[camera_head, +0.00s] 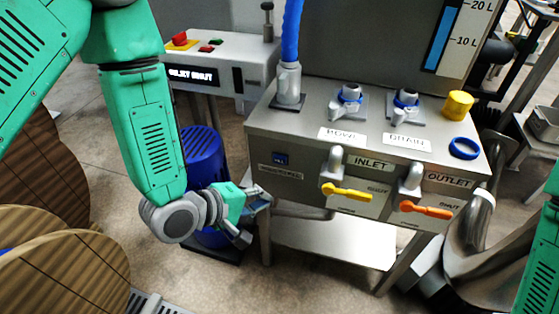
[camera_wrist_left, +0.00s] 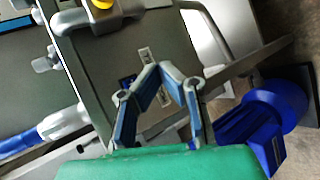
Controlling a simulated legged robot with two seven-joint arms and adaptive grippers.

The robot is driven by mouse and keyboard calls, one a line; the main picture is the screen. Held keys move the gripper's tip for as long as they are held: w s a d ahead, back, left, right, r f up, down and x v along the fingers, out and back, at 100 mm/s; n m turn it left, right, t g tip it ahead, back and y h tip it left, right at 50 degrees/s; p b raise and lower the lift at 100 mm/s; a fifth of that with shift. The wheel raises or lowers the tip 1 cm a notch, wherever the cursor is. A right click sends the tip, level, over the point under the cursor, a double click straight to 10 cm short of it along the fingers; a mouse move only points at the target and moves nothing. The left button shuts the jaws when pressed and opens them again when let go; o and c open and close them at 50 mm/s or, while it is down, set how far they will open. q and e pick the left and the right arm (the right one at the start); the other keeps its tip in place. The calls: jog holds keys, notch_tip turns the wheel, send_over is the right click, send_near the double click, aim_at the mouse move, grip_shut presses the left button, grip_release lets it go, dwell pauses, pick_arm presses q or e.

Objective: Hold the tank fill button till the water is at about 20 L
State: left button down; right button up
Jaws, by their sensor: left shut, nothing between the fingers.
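The blue tank fill button (camera_head: 281,158) is on the left of the grey panel's front face, above a small label. My left gripper (camera_head: 262,192) is below and left of the button in the head view, near the panel's lower left corner. In the left wrist view the fingers of my left gripper (camera_wrist_left: 161,67) meet at the tips with nothing between them. The blue button (camera_wrist_left: 127,80) shows beside them there. The tank gauge (camera_head: 443,38) has a blue column reaching well above the 10 L mark, close to the 20 L mark. My right gripper is out of view.
A yellow inlet handle (camera_head: 346,192) and an orange outlet handle (camera_head: 426,209) stick out from the panel front. A blue motor (camera_head: 203,155) stands behind my left forearm. Wooden reels (camera_head: 60,270) fill the lower left.

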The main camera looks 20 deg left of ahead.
aim_at(280, 160)
pick_arm(q)
jog(key=shift+w+d+b, duration=0.1)
jog(key=shift+w+b, duration=0.35)
jog(key=shift+w, duration=4)
jog(key=shift+w+p, duration=0.25)
jog(key=shift+p, duration=0.05)
jog(key=shift+w, duration=0.1)
